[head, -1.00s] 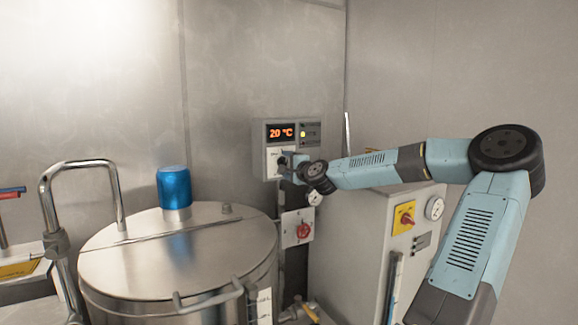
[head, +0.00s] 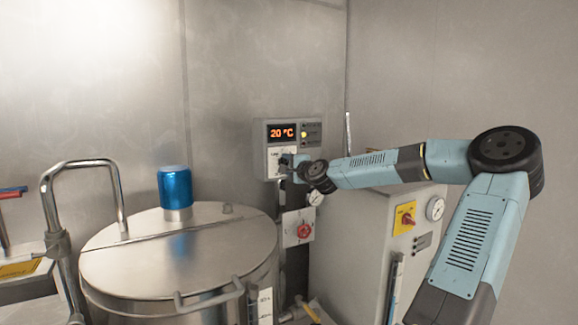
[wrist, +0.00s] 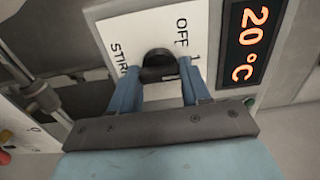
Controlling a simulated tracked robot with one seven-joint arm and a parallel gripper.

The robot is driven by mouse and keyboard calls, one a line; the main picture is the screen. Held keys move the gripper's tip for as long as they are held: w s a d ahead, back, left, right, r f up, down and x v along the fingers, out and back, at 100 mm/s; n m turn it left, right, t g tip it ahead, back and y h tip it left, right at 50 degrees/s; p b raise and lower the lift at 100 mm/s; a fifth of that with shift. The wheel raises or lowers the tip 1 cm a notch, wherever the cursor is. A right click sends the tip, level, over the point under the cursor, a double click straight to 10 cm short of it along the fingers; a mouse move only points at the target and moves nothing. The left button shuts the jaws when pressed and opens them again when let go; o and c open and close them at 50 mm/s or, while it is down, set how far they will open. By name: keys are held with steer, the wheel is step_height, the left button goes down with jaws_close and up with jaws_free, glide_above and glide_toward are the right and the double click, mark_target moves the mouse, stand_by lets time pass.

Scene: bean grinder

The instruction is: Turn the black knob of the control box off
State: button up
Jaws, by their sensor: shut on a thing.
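The control box (head: 260,150) is on the back wall, with an orange display reading 20 °C (head: 282,133). The display also shows in the wrist view (wrist: 250,42). In the wrist view, the black knob (wrist: 158,57) sits on the white label plate (wrist: 140,25), with "OFF" and "STIRR" printed near it. The blue fingers of my gripper (wrist: 157,76) are closed on the knob, one on each side. I cannot tell which mark the knob points to.
A steel vessel (head: 180,255) with a blue cylinder (head: 175,187) on its lid stands left of the box. A red knob (head: 304,231) is below the box. A grey cabinet (head: 360,230) with a yellow and red switch (head: 405,218) stands under my arm.

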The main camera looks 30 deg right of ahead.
steer(key=shift+f, duration=0.15)
steer(key=shift+n, duration=0.3)
steer(key=n, duration=0.8)
steer(key=shift+s+f, duration=0.1)
steer(key=shift+f, duration=0.05)
stand_by(0.3)
steer(key=o, duration=0.8)
steer(key=shift+o, duration=1.3)
steer(key=shift+r, duration=0.2)
